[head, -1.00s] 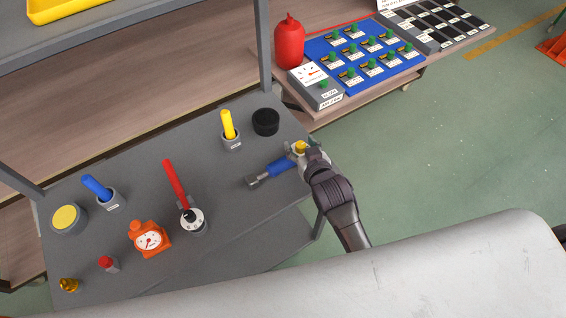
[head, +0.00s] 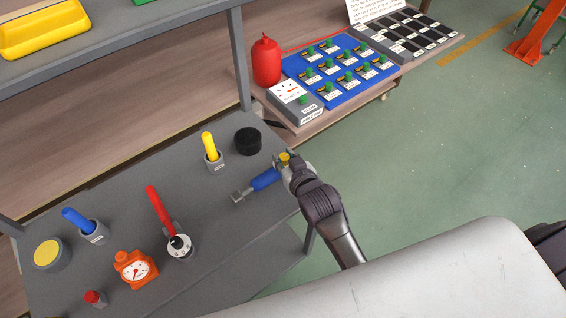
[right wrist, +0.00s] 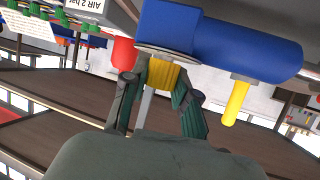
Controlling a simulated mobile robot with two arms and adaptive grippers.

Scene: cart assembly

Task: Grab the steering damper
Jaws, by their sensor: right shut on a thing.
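The steering damper is the blue cylinder (head: 265,179) with a grey forked end toward the left, over the right part of the dark grey tabletop. My right gripper (head: 287,163) is at its right end, where a yellow part shows. In the right wrist view the blue body (right wrist: 225,35) fills the top. The two fingers of my right gripper (right wrist: 160,88) are shut around the yellow part (right wrist: 163,74) below it. I cannot tell whether the damper still touches the table. My left gripper is not in view.
A black round knob (head: 248,141) and a yellow-handled part (head: 211,147) stand close behind the damper. A red-handled dial (head: 179,245), an orange gauge (head: 133,268) and a blue-handled part (head: 82,224) stand farther left. A side bench holds a red bottle (head: 266,62). Open floor lies right.

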